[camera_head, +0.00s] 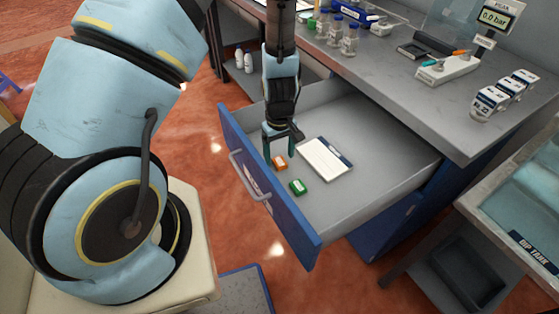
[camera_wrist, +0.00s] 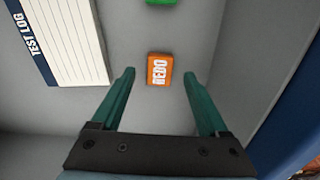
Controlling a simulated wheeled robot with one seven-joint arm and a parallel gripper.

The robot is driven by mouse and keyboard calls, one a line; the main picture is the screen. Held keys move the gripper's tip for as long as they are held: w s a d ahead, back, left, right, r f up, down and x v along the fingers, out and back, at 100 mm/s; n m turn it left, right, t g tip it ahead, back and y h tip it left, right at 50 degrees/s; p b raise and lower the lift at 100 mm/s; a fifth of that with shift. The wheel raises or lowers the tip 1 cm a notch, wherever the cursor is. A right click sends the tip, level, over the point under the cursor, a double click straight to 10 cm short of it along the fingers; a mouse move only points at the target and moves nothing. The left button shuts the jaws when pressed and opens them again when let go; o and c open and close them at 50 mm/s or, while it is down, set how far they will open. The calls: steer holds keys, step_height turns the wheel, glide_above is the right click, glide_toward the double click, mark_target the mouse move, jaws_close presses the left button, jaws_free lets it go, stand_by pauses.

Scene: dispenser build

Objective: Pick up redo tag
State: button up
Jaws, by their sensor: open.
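The orange redo tag (camera_head: 280,163) lies on the floor of the open drawer (camera_head: 370,190), near its front. In the wrist view the redo tag (camera_wrist: 160,69) reads "REDO" and lies a little beyond the fingertips, roughly centred between them. My gripper (camera_head: 279,152) points down into the drawer, with the tag close to its fingers in the head view. The gripper also shows in the wrist view (camera_wrist: 160,74), its two green fingers apart with nothing held between them.
A green tag (camera_head: 298,187) lies beside the redo tag. A white test log card (camera_head: 326,158) lies behind them in the drawer. The blue drawer front (camera_head: 270,195) stands close to my gripper. The counter (camera_head: 400,80) above holds bottles and instruments.

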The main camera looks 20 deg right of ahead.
steer(key=shift+f, duration=0.85)
jaws_close()
